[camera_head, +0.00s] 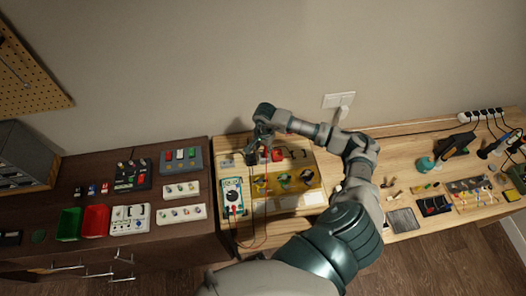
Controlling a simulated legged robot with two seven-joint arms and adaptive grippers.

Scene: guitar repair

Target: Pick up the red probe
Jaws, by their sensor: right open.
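My right arm comes in from the bottom and bends left over the light wooden bench. My right gripper (252,150) is open above the back left of that bench, close to a small red item (277,155). I cannot tell whether that item is the red probe. A teal multimeter (233,197) lies in front of the gripper, with a red lead (266,205) and a dark lead running from it. The probe tips are too small or hidden to make out. My left gripper does not show.
A yellow board (311,198) with several parts lies right of the multimeter. The dark cabinet at left holds a red bin (95,220), a green bin (69,223) and several trays. Tools and a power strip (480,115) stand on the right side of the bench.

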